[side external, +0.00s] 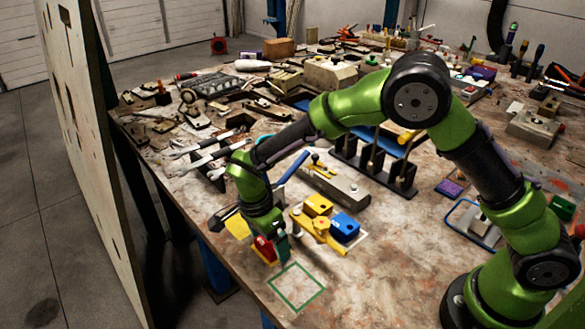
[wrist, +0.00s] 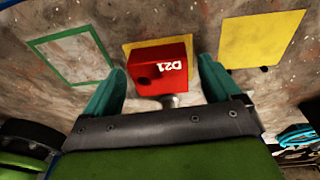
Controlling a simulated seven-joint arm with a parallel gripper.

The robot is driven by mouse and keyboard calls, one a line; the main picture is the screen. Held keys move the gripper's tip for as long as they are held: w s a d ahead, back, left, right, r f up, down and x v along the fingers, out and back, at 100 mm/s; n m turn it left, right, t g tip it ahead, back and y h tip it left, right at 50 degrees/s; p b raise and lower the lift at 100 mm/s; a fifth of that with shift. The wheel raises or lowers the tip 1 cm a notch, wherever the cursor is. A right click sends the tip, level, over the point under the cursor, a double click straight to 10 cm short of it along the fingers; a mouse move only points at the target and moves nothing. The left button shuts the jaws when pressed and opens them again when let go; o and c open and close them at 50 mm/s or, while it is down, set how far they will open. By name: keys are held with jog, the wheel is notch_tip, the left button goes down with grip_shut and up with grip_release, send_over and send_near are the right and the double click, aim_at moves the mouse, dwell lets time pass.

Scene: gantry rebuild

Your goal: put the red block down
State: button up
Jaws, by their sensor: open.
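The red block (side external: 263,247), marked "D21" in the wrist view (wrist: 160,76), is over a yellow square (wrist: 128,48) near the table's left front edge. I cannot tell whether it rests fully on the square. My gripper (wrist: 160,64) is open, with one teal finger on each side of the block and visible gaps between. In the side external view my gripper (side external: 281,248) is low at the block and partly hides it. A green square outline (side external: 296,287) is on the table; it also shows at the left in the wrist view (wrist: 70,57).
A second yellow square (side external: 238,228) lies beyond the block, at right in the wrist view (wrist: 262,38). A yellow block (side external: 317,205), a blue block (side external: 345,227) and a yellow fixture (side external: 318,232) stand right of my gripper. The green outline is empty.

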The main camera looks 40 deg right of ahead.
aim_at(261, 243)
notch_tip(261, 243, up, 11)
jog(key=a, duration=0.2)
jog(key=s+d+r+n+t+y, duration=0.1)
jog(key=d+r+n+y, duration=0.15)
jog(key=d+r, duration=0.4)
jog(key=s+d+r+n+t, duration=0.3)
jog(key=s+d+n, duration=0.2)
jog(key=s, duration=0.3)
jog(key=s+d+r+n+t+y, duration=0.1)
jog(key=s+d+r+n+t, duration=0.2)
jog(key=s+d+n, duration=0.3)
jog(key=shift+s+t, duration=0.5)
jog(key=shift+s, duration=0.75)
